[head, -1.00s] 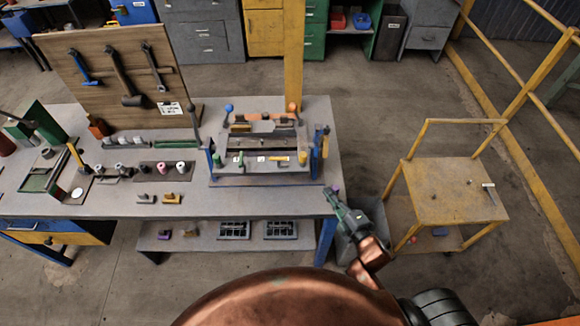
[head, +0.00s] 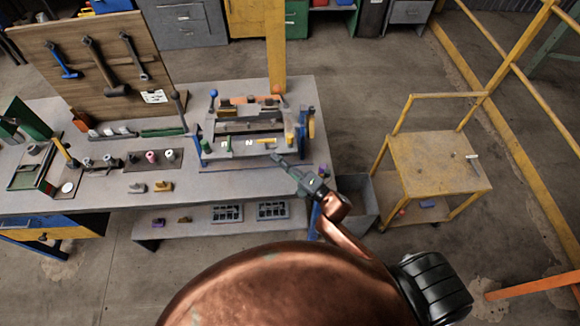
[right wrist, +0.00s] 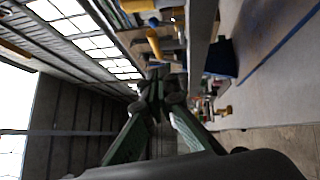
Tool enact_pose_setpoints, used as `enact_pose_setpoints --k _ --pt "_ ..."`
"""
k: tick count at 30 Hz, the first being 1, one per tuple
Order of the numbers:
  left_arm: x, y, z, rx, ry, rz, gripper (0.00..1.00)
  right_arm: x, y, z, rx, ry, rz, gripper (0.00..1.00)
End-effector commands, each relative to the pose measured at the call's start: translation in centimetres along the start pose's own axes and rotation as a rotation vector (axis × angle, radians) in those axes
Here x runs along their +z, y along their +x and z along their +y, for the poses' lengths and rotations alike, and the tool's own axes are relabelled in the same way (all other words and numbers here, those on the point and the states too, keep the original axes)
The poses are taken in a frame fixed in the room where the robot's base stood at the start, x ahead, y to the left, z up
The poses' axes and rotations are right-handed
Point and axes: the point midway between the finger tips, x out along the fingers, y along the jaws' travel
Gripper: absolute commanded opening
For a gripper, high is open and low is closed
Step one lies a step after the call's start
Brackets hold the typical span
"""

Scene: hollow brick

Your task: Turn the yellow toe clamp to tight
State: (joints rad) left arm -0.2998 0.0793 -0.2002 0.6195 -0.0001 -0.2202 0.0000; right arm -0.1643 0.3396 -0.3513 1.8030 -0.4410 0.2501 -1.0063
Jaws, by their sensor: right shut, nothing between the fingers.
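The work fixture (head: 215,160) stands at the right end of the grey bench. A small yellow part (head: 289,131), which looks like the toe clamp, stands upright at its front right. A yellow handle-like piece also shows in the right wrist view (right wrist: 153,45), beyond the fingertips. My right gripper (head: 277,158) is at the fixture's front edge, just in front of and slightly left of the yellow part. Its fingers (right wrist: 155,80) are shut and empty. I see a gap to the yellow piece in the wrist view. My left gripper is not in view.
A blue-knobbed lever (head: 213,95) and an orange-knobbed lever (head: 278,91) rise at the fixture's back. Small parts and a tool board (head: 60,40) are to the left.

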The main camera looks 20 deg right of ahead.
Motion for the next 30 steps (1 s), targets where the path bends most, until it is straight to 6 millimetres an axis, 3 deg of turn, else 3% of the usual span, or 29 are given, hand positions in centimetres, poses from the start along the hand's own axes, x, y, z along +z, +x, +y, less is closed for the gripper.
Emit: enact_pose_setpoints --k 3,9,30 --pt "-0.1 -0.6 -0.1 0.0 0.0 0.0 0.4 1.6 1.3 0.1 -0.001 -0.003 0.0 0.0" --pt "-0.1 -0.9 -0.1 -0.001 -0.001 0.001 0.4 2.6 2.3 0.0 -0.001 -0.001 -0.001 0.0" --pt "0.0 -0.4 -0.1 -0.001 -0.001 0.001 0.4 3.1 2.4 -0.2 0.005 0.006 0.051 0.0"
